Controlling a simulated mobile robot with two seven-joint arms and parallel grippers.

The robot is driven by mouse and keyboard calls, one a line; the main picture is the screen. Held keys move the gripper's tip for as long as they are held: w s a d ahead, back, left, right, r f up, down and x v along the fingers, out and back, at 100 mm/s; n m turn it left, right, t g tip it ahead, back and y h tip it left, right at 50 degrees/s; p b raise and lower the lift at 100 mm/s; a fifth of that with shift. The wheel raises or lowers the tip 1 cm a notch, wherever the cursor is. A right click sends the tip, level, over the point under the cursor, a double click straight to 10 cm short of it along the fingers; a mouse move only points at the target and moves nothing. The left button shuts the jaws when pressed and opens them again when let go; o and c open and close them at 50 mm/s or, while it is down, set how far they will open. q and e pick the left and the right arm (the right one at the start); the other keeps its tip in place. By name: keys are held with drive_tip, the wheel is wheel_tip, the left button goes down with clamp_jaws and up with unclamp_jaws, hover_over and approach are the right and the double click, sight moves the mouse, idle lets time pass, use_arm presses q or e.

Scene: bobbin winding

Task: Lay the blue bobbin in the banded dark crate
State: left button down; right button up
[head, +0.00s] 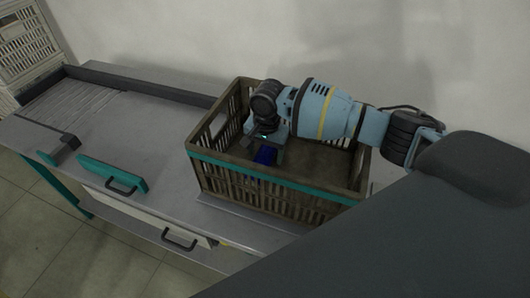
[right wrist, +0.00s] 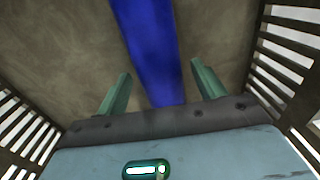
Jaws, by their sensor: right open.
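The dark crate (head: 280,194) with a teal band along its upper front stands on the grey table. The blue bobbin (head: 265,155) is inside it, toward the left part, partly hidden by my right gripper and the crate's front wall. In the right wrist view the bobbin (right wrist: 150,45) runs from the top edge down to between the two teal fingers, over the brown crate floor. My right gripper (right wrist: 160,85) is open, with a gap beside the bobbin at each finger. It reaches down into the crate. My left gripper is not in view.
The crate's slatted walls (right wrist: 285,65) rise close on both sides of my right gripper. A pale crate (head: 25,45) stands at the far left.

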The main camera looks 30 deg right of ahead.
sight(266, 151)
wheel_tip(266, 151, up, 11)
drive_tip(key=shift+s+d+f+p, duration=0.1)
drive_tip(key=shift+f+p, duration=0.1)
drive_tip(key=shift+p, duration=0.5)
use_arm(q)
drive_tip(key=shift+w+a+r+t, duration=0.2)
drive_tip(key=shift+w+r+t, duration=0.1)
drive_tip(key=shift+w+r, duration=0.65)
use_arm(e)
drive_tip(key=shift+r, duration=0.6)
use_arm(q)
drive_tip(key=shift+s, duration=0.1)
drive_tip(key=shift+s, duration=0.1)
use_arm(e)
drive_tip(key=shift+f, duration=0.1)
